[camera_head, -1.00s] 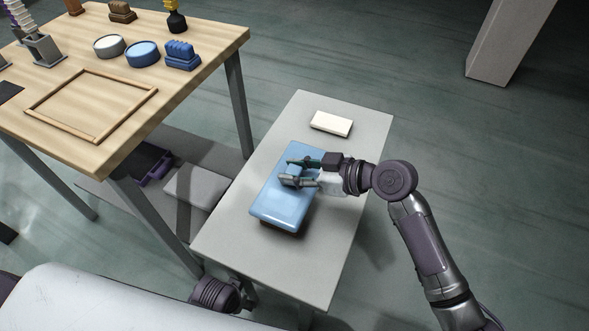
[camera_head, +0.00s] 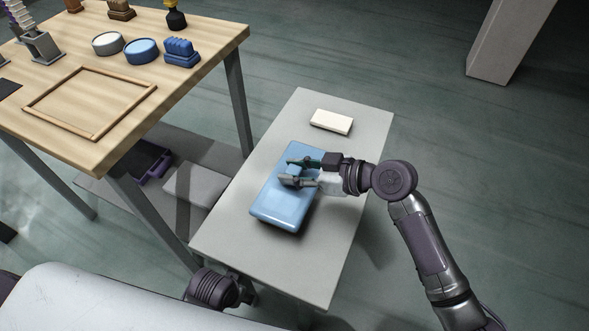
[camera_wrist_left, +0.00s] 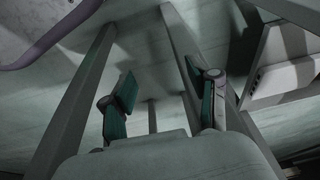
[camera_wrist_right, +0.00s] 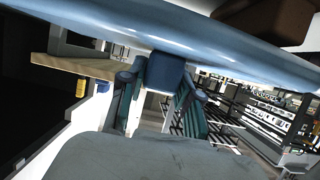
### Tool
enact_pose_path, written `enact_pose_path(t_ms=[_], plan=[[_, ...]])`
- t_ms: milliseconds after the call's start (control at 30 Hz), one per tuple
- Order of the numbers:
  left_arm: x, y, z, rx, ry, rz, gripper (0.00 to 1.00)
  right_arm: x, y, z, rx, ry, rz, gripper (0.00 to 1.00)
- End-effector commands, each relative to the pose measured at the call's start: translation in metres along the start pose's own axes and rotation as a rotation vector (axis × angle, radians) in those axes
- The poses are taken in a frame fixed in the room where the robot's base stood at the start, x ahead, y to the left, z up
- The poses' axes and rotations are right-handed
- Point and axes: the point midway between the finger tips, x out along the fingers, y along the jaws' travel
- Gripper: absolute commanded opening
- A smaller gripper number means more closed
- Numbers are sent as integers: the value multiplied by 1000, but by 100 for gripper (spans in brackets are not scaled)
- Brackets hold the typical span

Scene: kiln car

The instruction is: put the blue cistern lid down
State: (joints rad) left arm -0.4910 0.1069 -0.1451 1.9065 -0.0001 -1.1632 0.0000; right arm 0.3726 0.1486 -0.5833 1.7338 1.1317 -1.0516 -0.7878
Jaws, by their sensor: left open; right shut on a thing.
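The blue cistern lid (camera_head: 279,213) is a glossy light-blue slab with rounded edges, at the middle of the grey side table in the head view. My right gripper (camera_head: 289,172) reaches over it from the right and is shut on it. In the right wrist view the lid (camera_wrist_right: 190,28) crosses the top, with a small darker blue block (camera_wrist_right: 165,72) between the fingers. A dark shadow lies along its near edge; I cannot tell whether it touches the tabletop. My left gripper (camera_wrist_left: 166,95) is open and empty in the left wrist view.
The grey side table (camera_head: 300,272) is bare in front of the lid. A cream block (camera_head: 331,121) lies at its back. The wooden workbench (camera_head: 170,95) at left carries a wooden frame (camera_head: 124,111), round tins and a blue brush (camera_head: 181,52). A white pillar (camera_head: 507,40) stands far right.

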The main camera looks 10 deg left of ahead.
Motion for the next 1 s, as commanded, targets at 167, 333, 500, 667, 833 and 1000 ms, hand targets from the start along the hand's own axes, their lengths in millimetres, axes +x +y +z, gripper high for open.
enact_pose_path(t_ms=[167,333,500,667,833,1000], plan=[[-2,0,-1,0,3,-1,60,0,0,0,0,0,0,49],[-1,0,0,0,2,-1,60,0,0,0,0,0,0,57],[0,0,1,0,0,-1,60,0,0,-1,0,1,0,57],[9,-1,8,1,-10,-2,60,-2,0,-6,0,1,0,57],[33,0,22,4,-27,1,60,-10,1,-14,0,0,2,57],[40,1,25,5,-27,2,60,-55,1,-11,-3,-3,4,57]])
